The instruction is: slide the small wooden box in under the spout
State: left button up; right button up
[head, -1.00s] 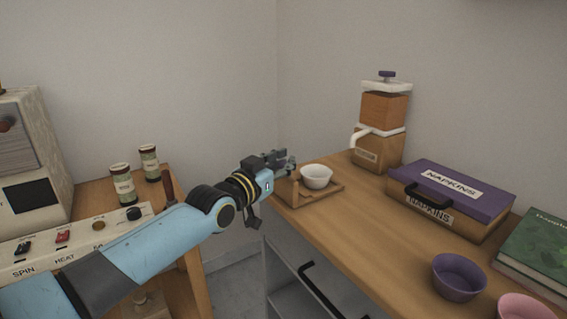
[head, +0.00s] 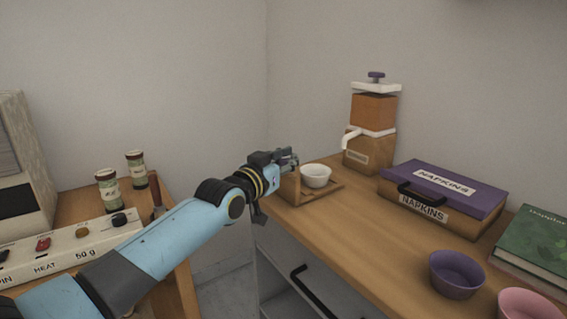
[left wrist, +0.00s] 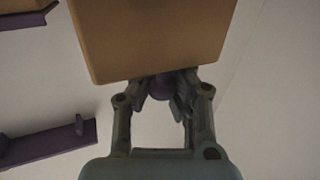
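The small wooden box (head: 289,188) stands on the counter as a low tray-like piece with a taller panel at its left end. A white bowl (head: 316,177) sits in it. My left gripper (head: 294,161) is at the panel. In the left wrist view, the fingers (left wrist: 162,92) close around a purple knob (left wrist: 161,87) on the wooden face (left wrist: 150,40), which fills the top. The white spout (head: 350,138) juts left from the wooden grinder (head: 368,158), behind and right of the box, with a gap between. My right gripper is out of view.
A napkin box (head: 446,190) with a purple lid lies right of the grinder. A purple bowl (head: 456,275), a pink bowl (head: 528,305) and a green book (head: 535,245) are nearer right. The counter (head: 350,235) in front is clear. Two jars (head: 108,190) stand left.

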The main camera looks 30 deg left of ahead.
pick_arm(q)
jog(key=o, duration=0.4)
jog(key=shift+d, duration=0.35)
jog(key=o, duration=0.4)
jog(key=s, duration=1.2)
jog(key=shift+a, duration=0.15)
